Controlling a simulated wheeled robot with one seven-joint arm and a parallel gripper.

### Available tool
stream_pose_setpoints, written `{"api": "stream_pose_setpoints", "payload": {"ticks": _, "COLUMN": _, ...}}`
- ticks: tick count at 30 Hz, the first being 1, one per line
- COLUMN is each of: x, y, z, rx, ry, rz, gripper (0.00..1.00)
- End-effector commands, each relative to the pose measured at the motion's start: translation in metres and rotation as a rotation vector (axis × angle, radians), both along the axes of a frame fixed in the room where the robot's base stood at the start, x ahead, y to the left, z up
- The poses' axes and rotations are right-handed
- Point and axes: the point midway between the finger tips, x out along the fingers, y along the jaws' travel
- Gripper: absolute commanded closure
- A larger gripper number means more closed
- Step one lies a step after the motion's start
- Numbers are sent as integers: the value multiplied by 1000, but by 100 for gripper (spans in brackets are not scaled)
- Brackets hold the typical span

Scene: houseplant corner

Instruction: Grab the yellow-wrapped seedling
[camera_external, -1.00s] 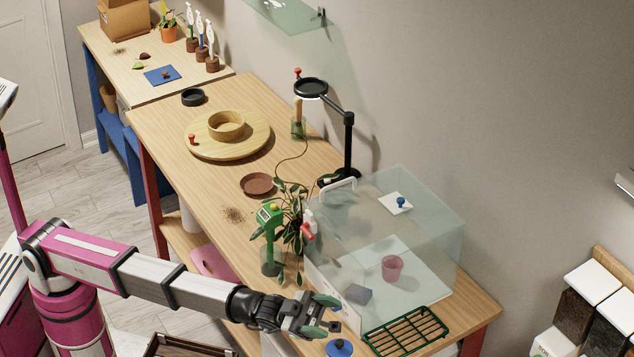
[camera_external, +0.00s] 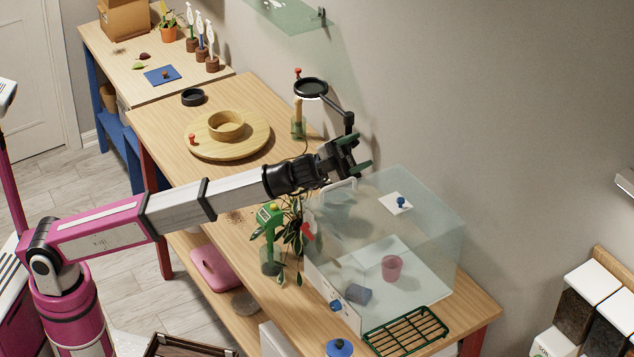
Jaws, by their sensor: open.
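I cannot make out a yellow-wrapped seedling for certain. Several small upright items with white tops stand in brown bases (camera_external: 201,54) on the far table; their coloured bands are too small to read surely. My gripper (camera_external: 356,158) is open and empty, raised by the magnifier lamp's post and above the back left corner of the clear box (camera_external: 430,215). Inside the box are a pink pot (camera_external: 392,268) and a dark grey piece (camera_external: 358,293). My arm hides part of the table's middle.
The magnifier lamp (camera_external: 311,88) stands close behind my gripper. A leafy plant (camera_external: 296,225) and green bottle (camera_external: 270,218) stand below my arm. A round wooden board (camera_external: 260,146) holds a wooden ring (camera_external: 226,125). A green rack (camera_external: 405,331) lies at the front.

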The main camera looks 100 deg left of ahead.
Motion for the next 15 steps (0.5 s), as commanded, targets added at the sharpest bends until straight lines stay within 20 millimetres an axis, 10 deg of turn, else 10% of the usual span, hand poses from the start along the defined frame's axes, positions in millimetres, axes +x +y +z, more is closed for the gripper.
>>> {"api": "stream_pose_setpoints", "payload": {"ticks": 6, "x": -27, "y": 111, "z": -34, "rx": 33, "ry": 43, "rz": 218, "gripper": 39}}
{"api": "stream_pose_setpoints", "payload": {"ticks": 15, "x": -56, "y": 195, "z": -60, "rx": 60, "ry": 87, "rz": 392, "gripper": 39}}
